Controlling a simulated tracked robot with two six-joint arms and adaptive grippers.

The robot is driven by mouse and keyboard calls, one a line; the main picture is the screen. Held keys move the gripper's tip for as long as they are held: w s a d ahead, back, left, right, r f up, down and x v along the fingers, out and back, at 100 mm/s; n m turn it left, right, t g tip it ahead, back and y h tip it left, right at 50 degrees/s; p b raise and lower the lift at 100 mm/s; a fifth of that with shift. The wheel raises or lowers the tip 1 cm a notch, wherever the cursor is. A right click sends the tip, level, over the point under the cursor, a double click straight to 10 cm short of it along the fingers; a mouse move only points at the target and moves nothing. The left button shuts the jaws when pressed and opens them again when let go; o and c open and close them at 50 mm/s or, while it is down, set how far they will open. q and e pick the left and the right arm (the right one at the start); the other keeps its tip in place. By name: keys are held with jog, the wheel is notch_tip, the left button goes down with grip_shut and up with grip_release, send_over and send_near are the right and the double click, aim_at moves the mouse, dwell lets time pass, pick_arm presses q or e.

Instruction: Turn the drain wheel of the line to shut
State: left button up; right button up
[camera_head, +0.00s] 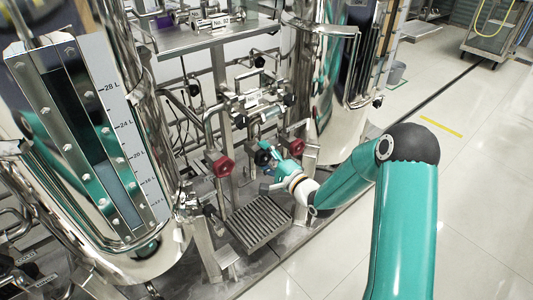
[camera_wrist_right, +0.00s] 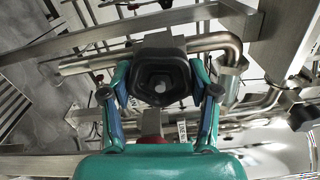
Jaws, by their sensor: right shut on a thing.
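A black wheel (camera_head: 263,157) sits low on the pipework between the two steel tanks, and I cannot read a label on it. My right gripper (camera_head: 266,162) is at this wheel, its teal fingers closed around it. In the right wrist view the black wheel (camera_wrist_right: 160,72) fills the space between the fingertips (camera_wrist_right: 160,84), which press on its two sides. A small red part (camera_wrist_right: 152,125) shows behind the palm edge. How far the wheel is turned cannot be told. My left gripper is not in view.
Red valve parts (camera_head: 222,166) and (camera_head: 295,147) flank the black wheel on the left and right. A floor grating (camera_head: 258,222) lies below. Large steel tanks stand left (camera_head: 165,220) and right (camera_head: 330,90). Open tiled floor (camera_head: 480,170) is at the right.

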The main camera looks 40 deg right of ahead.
jog(key=m, duration=0.2)
jog(key=m+p, duration=0.1)
jog(key=m, duration=0.3)
jog(key=shift+d+f+m+p, duration=0.15)
jog(key=shift+f+m+p, duration=0.15)
jog(key=shift+p, duration=0.1)
jog(key=m+p, duration=0.1)
jog(key=m, duration=0.3)
jog(key=shift+s+f+m+p, duration=0.1)
jog(key=shift+f+m+p, duration=0.05)
jog(key=shift+m+p, duration=0.2)
jog(key=shift+a+f+m, duration=0.1)
jog(key=shift+a+m, duration=0.1)
jog(key=shift+m, duration=0.45)
jog(key=o, duration=1.1)
jog(key=shift+c, duration=0.2)
jog(key=shift+o, duration=0.6)
jog(key=shift+a, duration=0.1)
